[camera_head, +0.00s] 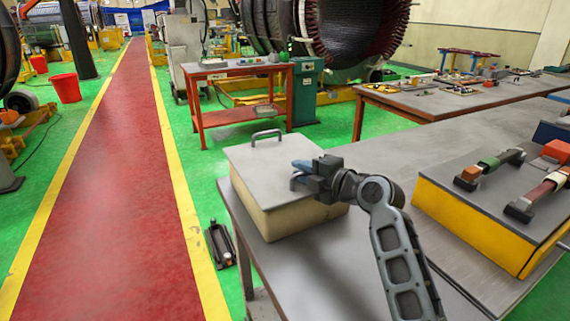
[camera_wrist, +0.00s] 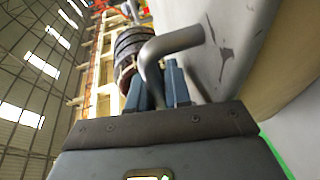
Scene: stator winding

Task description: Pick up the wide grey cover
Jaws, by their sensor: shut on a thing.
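The wide grey cover (camera_head: 262,166) lies flat on a cream box (camera_head: 285,218) at the near left end of the grey table. It has a bar handle (camera_head: 267,134) near its far edge and a second handle near its right side, at my gripper. My gripper (camera_head: 300,169) has its blue fingers shut on this second handle. In the wrist view, the bent grey handle (camera_wrist: 171,45) passes between the blue fingers (camera_wrist: 158,82), beside the pale cover surface (camera_wrist: 228,45). The fingers partly hide the handle, and no gap between cover and box can be made out.
A yellow box with a grey top (camera_head: 470,217) stands on the table (camera_head: 375,255) to the right, carrying several small tools. A red-framed bench (camera_head: 235,70) stands behind. A red walkway (camera_head: 125,190) runs along the left. The table between the boxes is mostly clear, apart from my arm.

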